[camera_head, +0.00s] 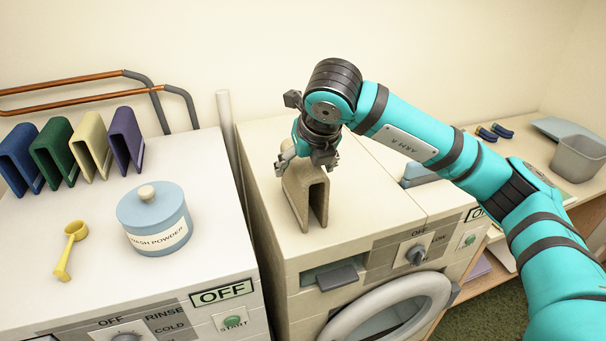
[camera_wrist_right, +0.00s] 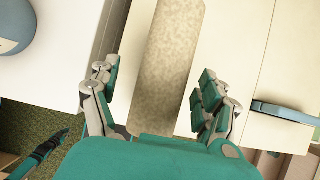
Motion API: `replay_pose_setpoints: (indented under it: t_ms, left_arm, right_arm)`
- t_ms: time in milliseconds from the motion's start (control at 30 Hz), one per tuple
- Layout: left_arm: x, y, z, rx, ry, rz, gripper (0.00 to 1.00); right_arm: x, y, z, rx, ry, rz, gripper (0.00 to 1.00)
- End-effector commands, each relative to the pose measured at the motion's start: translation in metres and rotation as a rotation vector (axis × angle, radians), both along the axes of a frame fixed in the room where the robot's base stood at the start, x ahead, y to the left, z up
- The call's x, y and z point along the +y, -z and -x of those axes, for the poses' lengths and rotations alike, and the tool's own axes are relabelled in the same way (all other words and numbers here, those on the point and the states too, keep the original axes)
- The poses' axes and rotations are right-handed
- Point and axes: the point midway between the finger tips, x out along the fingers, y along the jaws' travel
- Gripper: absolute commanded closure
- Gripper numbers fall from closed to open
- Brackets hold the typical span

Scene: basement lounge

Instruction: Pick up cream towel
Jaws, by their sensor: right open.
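A beige folded towel (camera_head: 304,198) stands like an upside-down U on the middle machine's top. My right gripper (camera_head: 305,163) is directly above it, pointing down, with its fingers around the towel's upper end. In the right wrist view the beige towel (camera_wrist_right: 166,65) runs between the open fingers of the right gripper (camera_wrist_right: 155,98), with gaps on both sides. A pale cream towel (camera_head: 91,146) of the same folded shape stands in a row on the left machine, between a green towel (camera_head: 57,152) and a purple towel (camera_head: 126,139).
A blue towel (camera_head: 20,160), a blue wash powder jar (camera_head: 156,222) and a yellow scoop (camera_head: 70,250) are on the left machine (camera_head: 105,290). A grey bin (camera_head: 577,158) stands at the far right. The middle machine's top (camera_head: 370,205) is clear around the beige towel.

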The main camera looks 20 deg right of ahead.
Motion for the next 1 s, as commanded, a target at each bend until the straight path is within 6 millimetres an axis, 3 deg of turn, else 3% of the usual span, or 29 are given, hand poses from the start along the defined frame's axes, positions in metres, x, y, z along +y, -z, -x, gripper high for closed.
replay_pose_setpoints:
  t_ms: [67, 300, 1000]
  left_arm:
    - [0.001, -0.016, 0.008, 0.012, 0.000, -0.002, 1.00]
    - [0.002, -0.021, 0.027, 0.041, -0.001, -0.004, 1.00]
    - [0.001, -0.014, 0.015, 0.022, -0.002, -0.003, 1.00]
  right_arm:
    - [-0.004, 0.006, -0.006, 0.007, 0.004, 0.001, 0.21]
    - [-0.003, 0.029, -0.018, 0.002, 0.001, 0.000, 0.21]
    - [-0.003, 0.032, -0.018, 0.001, 0.001, 0.000, 0.21]
